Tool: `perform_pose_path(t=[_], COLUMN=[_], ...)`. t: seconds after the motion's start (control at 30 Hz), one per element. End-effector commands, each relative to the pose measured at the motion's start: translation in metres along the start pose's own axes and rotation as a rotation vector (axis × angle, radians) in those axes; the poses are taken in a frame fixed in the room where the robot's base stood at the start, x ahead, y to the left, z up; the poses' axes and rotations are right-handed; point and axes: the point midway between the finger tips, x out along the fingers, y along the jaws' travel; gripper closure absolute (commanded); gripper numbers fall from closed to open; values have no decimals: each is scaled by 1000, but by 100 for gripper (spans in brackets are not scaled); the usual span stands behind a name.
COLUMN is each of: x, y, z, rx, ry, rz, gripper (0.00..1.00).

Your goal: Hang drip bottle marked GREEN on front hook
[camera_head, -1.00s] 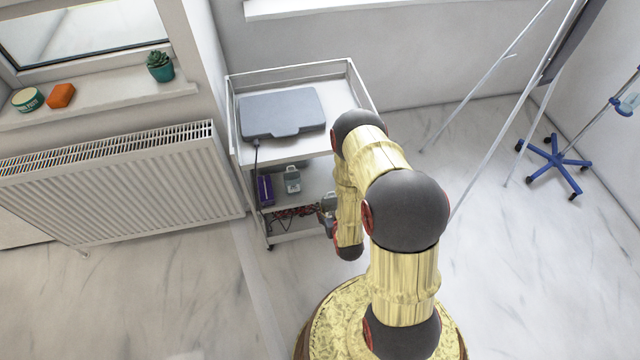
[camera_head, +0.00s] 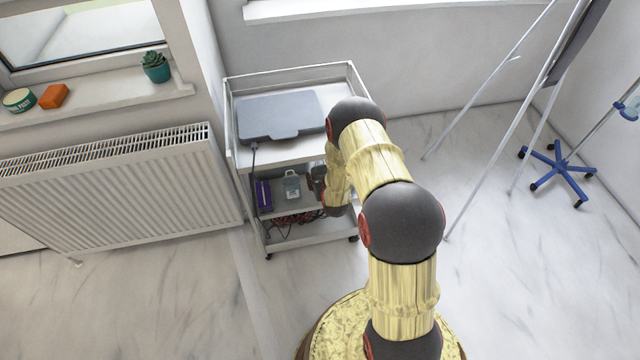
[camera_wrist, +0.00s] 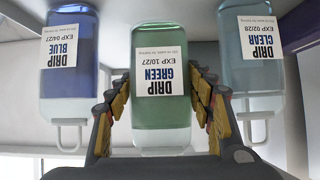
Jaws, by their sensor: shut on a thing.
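The green drip bottle (camera_wrist: 160,118), labelled "DRIP GREEN EXP 10/27", is in the middle of the wrist view. Its label appears upside down in the picture. My gripper (camera_wrist: 160,82) is shut on it, with one finger against each side. A blue drip bottle (camera_wrist: 68,85) is on the left and a clear one (camera_wrist: 252,72) on the right, both apart from the green one. White loops show at the ends of these two. In the head view my gripper (camera_head: 318,180) is at the cart's middle shelf, partly hidden by my arm. No hook is clearly visible.
The white cart (camera_head: 347,82) carries a grey case (camera_head: 280,115) on top. A purple box (camera_head: 263,195) and a pale bottle (camera_head: 291,184) are on its shelf. A drip stand with blue base (camera_head: 560,172) and a tripod easel (camera_head: 500,125) are at right.

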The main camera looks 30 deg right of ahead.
Motion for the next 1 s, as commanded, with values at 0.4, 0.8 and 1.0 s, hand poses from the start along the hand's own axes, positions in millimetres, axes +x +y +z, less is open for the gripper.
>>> perform_pose_path(t=[0.4,0.8,1.0], x=[21,23,23], y=[0,0,0], z=[23,28,27], rx=[0,0,0], ry=[2,-1,-1], rz=[0,0,0], gripper=[82,39,29])
